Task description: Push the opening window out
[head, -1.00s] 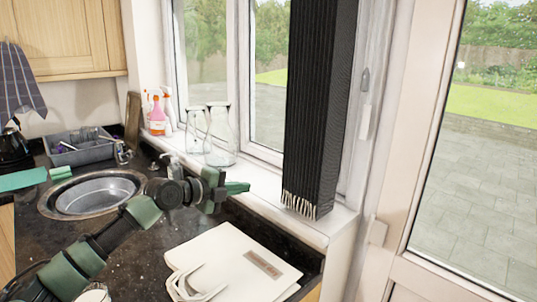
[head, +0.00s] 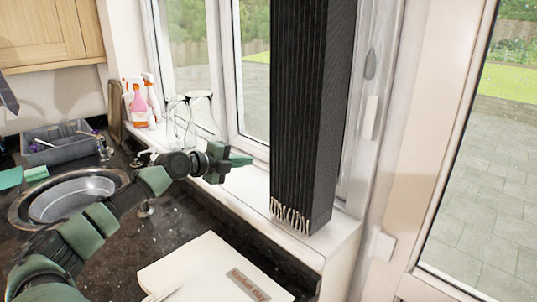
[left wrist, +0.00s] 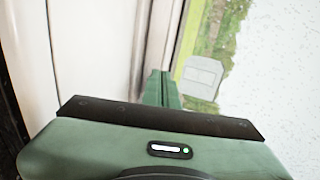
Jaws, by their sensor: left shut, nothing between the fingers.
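The window has white frames and glass panes, one pane (head: 185,75) at the left and another pane (head: 253,70) to its right, partly hidden by a hanging black ribbed blind. I cannot tell which pane opens. My left gripper (head: 243,160) is shut and empty, over the sill before the lower frame of the right pane. In the left wrist view its green fingers (left wrist: 162,88) are together, pointing at the white window frame (left wrist: 160,40) with glass to the right. Whether the fingertips touch the frame cannot be told. My right gripper is not in view.
The black blind (head: 305,110) hangs just right of my gripper. Clear glass vessels (head: 200,115) and spray bottles (head: 140,100) stand on the sill (head: 250,190). A sink (head: 75,195), a grey rack (head: 60,142) and a cream book (head: 215,270) are on the dark worktop. A glazed door is at right.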

